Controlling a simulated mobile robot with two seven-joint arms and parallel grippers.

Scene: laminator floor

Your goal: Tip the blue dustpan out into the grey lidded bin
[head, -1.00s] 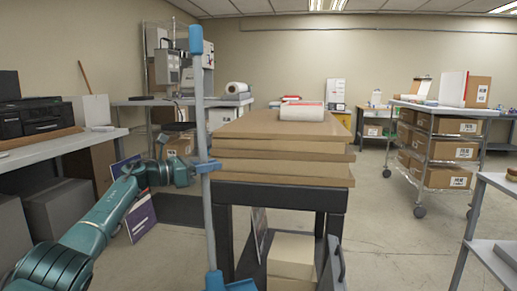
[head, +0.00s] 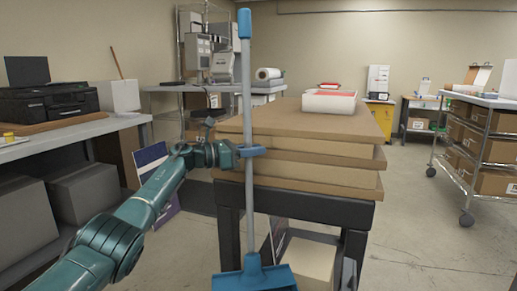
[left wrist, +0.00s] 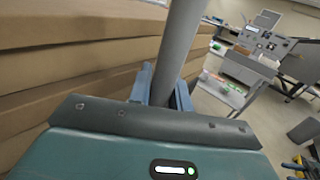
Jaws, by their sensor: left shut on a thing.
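The blue dustpan (head: 254,275) hangs at the low end of a long grey pole, which has a blue grip at its top. The pole stands close to upright, and the pan is cut off by the bottom edge of the head view. My left gripper (head: 250,152) is shut on the pole about halfway up. The left wrist view shows the grey pole (left wrist: 182,40) between the blue fingers. I cannot see what the pan holds. I cannot make out a grey lidded bin for sure. My right gripper is in neither view.
A dark cart stacked with brown boards (head: 310,125) stands just behind the pole. A bench with a black printer (head: 48,108) is on the left, with grey boxes (head: 85,195) under it. A wire shelf of cartons (head: 490,150) stands right. Floor between cart and shelf is clear.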

